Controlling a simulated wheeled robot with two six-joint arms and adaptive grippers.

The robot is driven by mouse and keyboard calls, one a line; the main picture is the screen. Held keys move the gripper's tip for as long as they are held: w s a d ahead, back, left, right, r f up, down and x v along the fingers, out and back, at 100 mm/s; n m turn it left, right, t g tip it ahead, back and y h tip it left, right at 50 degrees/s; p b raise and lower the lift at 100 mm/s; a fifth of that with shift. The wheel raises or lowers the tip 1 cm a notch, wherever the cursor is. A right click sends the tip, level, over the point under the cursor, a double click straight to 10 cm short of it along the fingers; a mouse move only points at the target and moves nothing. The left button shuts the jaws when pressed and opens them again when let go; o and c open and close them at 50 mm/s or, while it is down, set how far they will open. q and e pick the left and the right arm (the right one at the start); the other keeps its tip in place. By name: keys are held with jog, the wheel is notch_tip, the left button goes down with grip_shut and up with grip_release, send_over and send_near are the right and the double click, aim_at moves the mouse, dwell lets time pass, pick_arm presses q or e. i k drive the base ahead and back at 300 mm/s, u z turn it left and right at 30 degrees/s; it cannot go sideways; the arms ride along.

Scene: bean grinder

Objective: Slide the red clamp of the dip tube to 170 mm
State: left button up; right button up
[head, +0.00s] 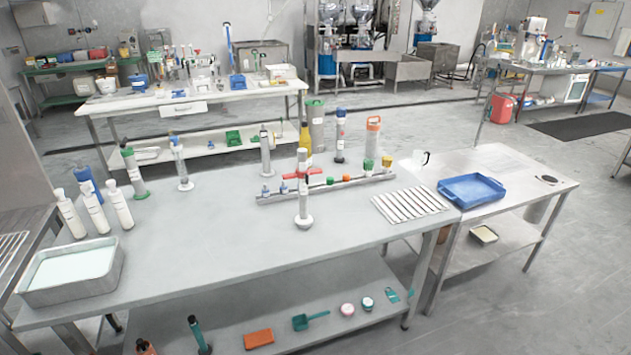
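A slim grey upright tube (303,203) on a round white base (303,222) stands near the middle of the grey table, in front of a long metal rail. It may be the dip tube, but I cannot tell for sure. A small red piece (315,171) shows right beside and behind its upper part. I cannot tell whether this is the clamp on the tube or something on the rail behind. Any millimetre marks are too small to read. Neither of my grippers is in view.
The metal rail (350,182) carries small coloured-capped bottles. Tall cylinders stand behind it. A slatted metal rack (410,204) and a blue tray (471,190) are to the right. White bottles (95,209) and a metal pan (72,272) are at left. The table's front middle is clear.

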aim_at(298, 175)
jog(key=u, duration=0.55)
jog(key=i, duration=0.65)
jog(key=u, duration=0.45)
